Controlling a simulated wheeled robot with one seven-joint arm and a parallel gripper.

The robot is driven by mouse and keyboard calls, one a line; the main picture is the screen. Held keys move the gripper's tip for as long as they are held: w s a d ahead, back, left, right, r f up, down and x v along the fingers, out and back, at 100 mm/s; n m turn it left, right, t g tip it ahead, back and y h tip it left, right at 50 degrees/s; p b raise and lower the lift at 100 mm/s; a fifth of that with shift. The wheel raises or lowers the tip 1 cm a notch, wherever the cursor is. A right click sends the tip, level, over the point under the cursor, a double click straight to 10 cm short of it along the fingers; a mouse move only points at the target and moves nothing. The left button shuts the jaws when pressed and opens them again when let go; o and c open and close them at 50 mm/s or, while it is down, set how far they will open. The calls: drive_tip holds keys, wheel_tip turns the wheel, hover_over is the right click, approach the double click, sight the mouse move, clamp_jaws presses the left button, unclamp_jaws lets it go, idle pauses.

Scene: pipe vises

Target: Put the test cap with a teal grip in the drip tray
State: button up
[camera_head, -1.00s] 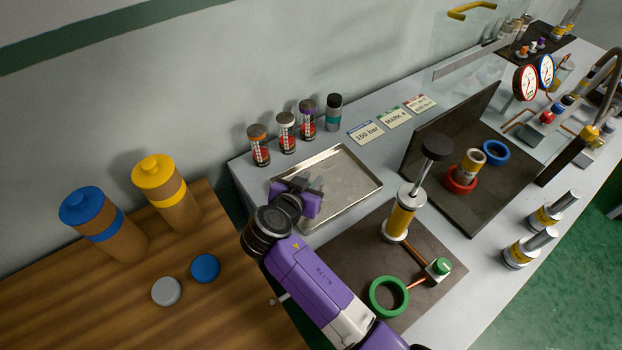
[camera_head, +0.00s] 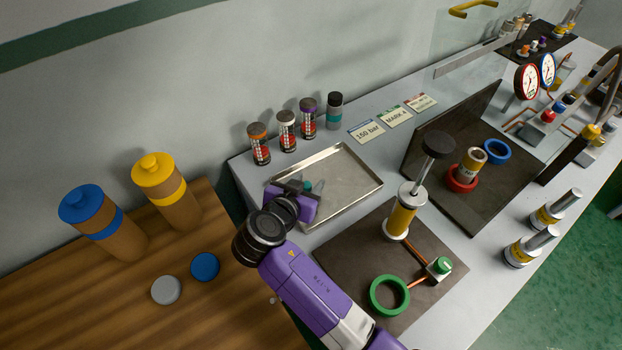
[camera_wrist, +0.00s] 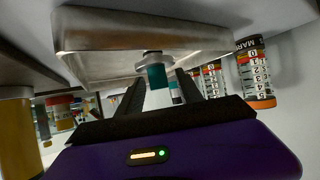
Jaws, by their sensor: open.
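The test cap with a teal grip (camera_wrist: 157,75) stands in the metal drip tray (camera_wrist: 100,32), which appears upside down in the wrist view. Its metal end touches the tray floor and its teal grip points away from it. In the head view the cap (camera_head: 308,185) shows small and partly hidden at the near left part of the drip tray (camera_head: 352,167). My gripper (camera_head: 298,187) is open at the tray's left side. In the wrist view the fingers of my gripper (camera_wrist: 161,84) lie apart, one on either side of the cap, with the cap just past their tips.
Three red-labelled vials (camera_head: 286,131) and a teal-banded vial (camera_head: 334,111) stand behind the tray. A dark mat (camera_head: 350,250) with a yellow cylinder (camera_head: 402,217) and a green ring (camera_head: 389,296) lies to the right. A wooden table (camera_head: 110,305) is on the left.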

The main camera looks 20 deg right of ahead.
drive_tip(key=b+v, duration=0.1)
drive_tip(key=v, duration=0.8)
drive_tip(key=shift+s+a+r, duration=0.1)
drive_tip(key=shift+s, duration=0.05)
